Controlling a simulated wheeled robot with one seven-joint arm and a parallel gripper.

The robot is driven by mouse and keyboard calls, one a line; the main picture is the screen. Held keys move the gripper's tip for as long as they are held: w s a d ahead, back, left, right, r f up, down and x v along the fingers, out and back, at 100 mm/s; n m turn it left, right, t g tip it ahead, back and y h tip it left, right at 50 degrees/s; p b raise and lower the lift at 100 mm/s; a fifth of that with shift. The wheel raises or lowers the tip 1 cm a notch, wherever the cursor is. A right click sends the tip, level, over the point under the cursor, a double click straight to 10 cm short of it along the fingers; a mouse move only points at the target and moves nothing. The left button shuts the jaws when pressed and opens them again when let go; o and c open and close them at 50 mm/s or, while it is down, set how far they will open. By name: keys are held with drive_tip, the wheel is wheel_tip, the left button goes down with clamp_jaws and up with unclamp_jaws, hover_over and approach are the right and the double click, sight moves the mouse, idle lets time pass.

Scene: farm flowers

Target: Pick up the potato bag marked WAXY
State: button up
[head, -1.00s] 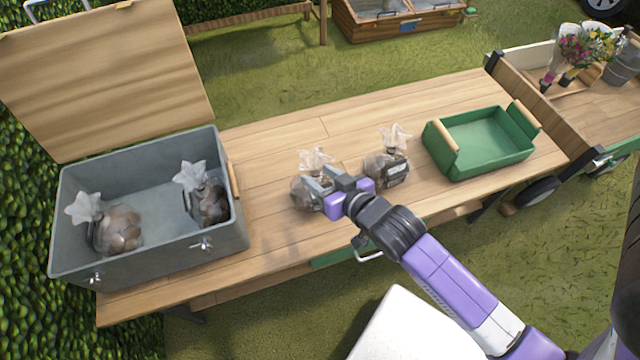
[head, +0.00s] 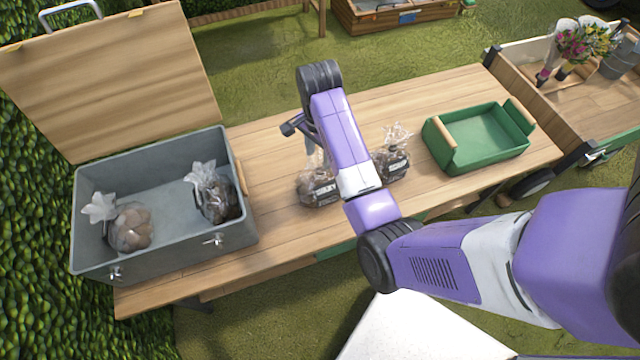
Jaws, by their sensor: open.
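Two clear plastic potato bags with dark labels stand on the wooden table: the left one (head: 318,192) and the right one (head: 393,165). Their label words are too small to read for sure. Two more bags, a left one (head: 130,228) and a right one (head: 216,200), sit inside the grey box, with no readable label showing. I cannot tell which bag is marked WAXY. My gripper (head: 311,147) is open, mostly hidden behind my wrist, above the left table bag's top; contact is unclear. My forearm partly covers both table bags.
The grey box (head: 165,262) stands open at the table's left, its wooden lid (head: 110,75) raised behind. An empty green tray (head: 478,150) with wooden handles stands at the right. A cart with flowers (head: 583,45) is beyond it. The table's (head: 265,150) back middle is clear.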

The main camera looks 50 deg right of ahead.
sight(320, 164)
drive_tip(key=shift+s+f+p, duration=0.15)
drive_tip(key=shift+f+p, duration=0.25)
drive_tip(key=shift+f, duration=3.4)
clamp_jaws()
